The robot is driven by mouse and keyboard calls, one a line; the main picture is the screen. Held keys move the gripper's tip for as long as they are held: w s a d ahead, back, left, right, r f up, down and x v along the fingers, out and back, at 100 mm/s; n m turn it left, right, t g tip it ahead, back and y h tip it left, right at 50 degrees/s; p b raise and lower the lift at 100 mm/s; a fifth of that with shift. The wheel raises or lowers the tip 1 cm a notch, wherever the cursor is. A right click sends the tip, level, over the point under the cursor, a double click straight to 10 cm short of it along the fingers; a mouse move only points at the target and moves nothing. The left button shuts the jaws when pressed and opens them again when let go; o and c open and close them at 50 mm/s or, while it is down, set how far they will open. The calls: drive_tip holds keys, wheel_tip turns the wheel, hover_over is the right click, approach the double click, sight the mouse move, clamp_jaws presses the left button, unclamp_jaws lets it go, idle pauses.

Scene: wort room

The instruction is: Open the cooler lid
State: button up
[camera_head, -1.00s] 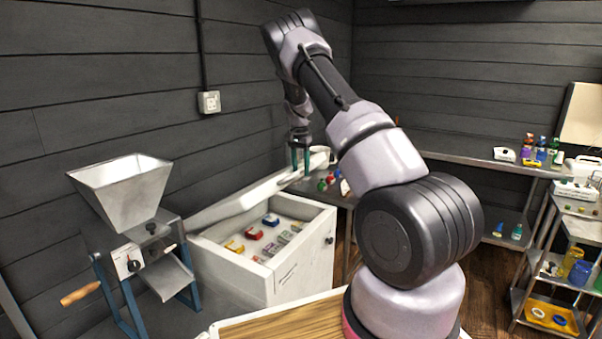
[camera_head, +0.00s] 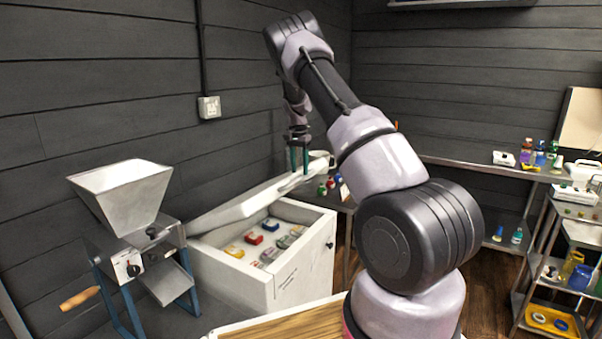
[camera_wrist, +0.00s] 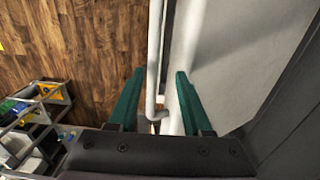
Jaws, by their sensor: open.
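The white cooler (camera_head: 250,284) stands in the corner with its lid (camera_head: 250,203) raised part way and tilted, hinged side toward the wall. Coloured packs show inside under it. My gripper (camera_head: 299,168) is at the lid's far right end, with its green fingers pointing down. In the wrist view my gripper (camera_wrist: 160,75) is open. A thin pale bar (camera_wrist: 154,60) with a bent end, seemingly the lid's handle, runs between the two fingers with gaps visible on both sides. The pale lid surface (camera_wrist: 235,50) lies to the right. Contact with the fingers cannot be told.
A grain mill (camera_head: 130,235) with a hopper stands left of the cooler. A steel bench (camera_head: 460,166) with small bottles lies behind, and a shelf cart (camera_head: 540,305) is at right. A wooden top (camera_head: 285,325) is in front. Open floor shows in the wrist view.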

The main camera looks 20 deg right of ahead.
wheel_tip(320, 180, up, 9)
drive_tip(key=w+a, duration=0.1)
drive_tip(key=w, duration=0.1)
drive_tip(key=shift+w+a, duration=0.2)
drive_tip(key=shift+a, duration=0.2)
idle(0.5)
drive_tip(key=shift+f, duration=0.15)
